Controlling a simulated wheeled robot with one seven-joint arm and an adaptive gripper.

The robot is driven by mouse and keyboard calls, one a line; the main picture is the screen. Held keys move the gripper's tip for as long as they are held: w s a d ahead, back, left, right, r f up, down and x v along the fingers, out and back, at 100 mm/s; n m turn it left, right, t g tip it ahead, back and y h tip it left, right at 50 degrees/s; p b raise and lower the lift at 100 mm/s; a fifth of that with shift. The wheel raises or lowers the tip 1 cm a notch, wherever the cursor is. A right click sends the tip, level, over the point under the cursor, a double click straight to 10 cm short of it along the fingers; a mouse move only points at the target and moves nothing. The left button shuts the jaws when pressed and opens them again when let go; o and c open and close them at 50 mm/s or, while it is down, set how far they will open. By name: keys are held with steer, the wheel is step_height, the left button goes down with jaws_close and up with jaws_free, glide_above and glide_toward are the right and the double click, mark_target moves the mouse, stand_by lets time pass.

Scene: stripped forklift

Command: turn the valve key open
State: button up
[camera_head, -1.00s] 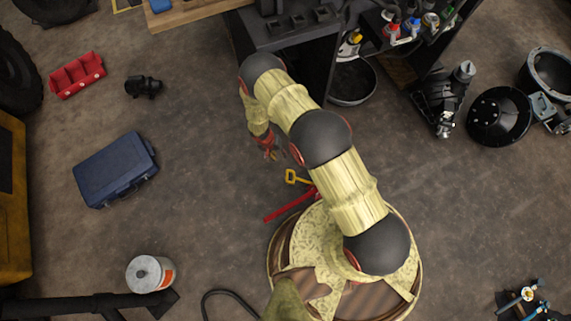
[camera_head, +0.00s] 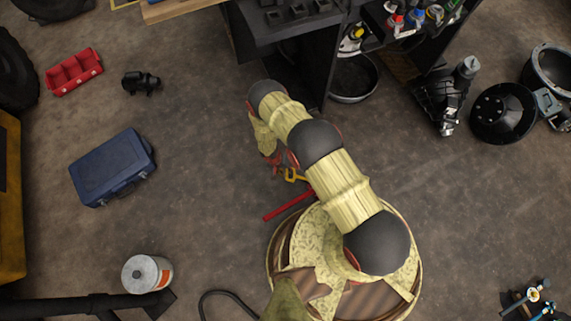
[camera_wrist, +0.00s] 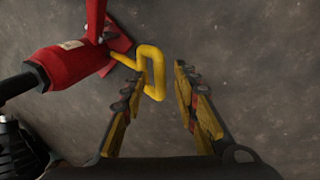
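The valve key is a yellow bent loop (camera_wrist: 155,72), joined at its left to a red fitting (camera_wrist: 72,62) in the wrist view. In the head view the yellow key (camera_head: 293,176) shows just beside my gripper (camera_head: 277,163), with a red bar (camera_head: 288,205) below it. In the wrist view my gripper (camera_wrist: 155,82) is open, its two yellow-and-black fingers apart. The loop's end appears between and just beyond the fingertips. I cannot tell whether either finger touches it. Part of the key is hidden by my arm in the head view.
A blue case (camera_head: 113,167), a red tray (camera_head: 75,72) and a white can (camera_head: 147,273) stand on the floor at left. A dark bench (camera_head: 290,25) stands at the top, with a black basin (camera_head: 355,80) beside it. The floor left of the key is clear.

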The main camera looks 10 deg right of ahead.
steer(key=shift+c, duration=1.4)
jaws_close()
